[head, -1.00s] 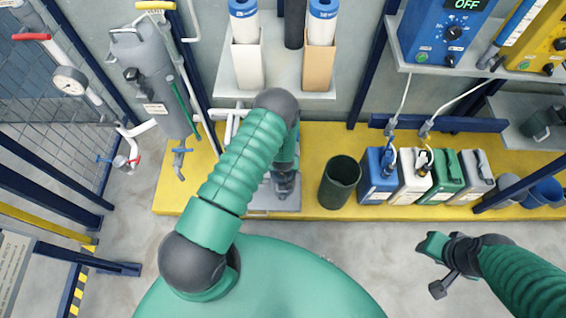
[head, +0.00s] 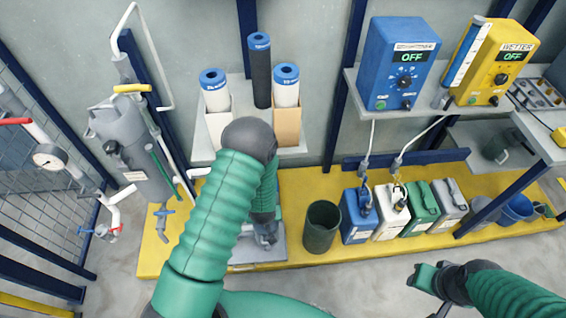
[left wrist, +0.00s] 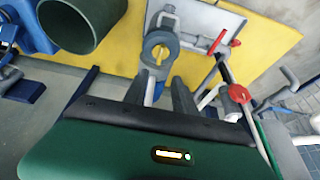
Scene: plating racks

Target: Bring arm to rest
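My left arm reaches over the yellow platform in the head view. Its gripper (head: 266,238) is low over a grey plate (head: 272,256), partly hidden by the forearm. In the left wrist view, the two dark fingers of my left gripper (left wrist: 161,78) stand apart with nothing clearly held between them. A grey ring-shaped fitting (left wrist: 173,36) shows just beyond the fingertips; I cannot tell whether they touch it. My right gripper (head: 428,284) is at the lower right of the head view, over the floor in front of the platform. Its finger opening is unclear.
A dark green bin (head: 321,228) stands right of the left gripper, beside blue (head: 356,226), white and green canisters. A grey tank (head: 130,150) with valves is at left. Blue (head: 397,62) and yellow (head: 497,62) control boxes sit on a shelf. Floor before the platform is clear.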

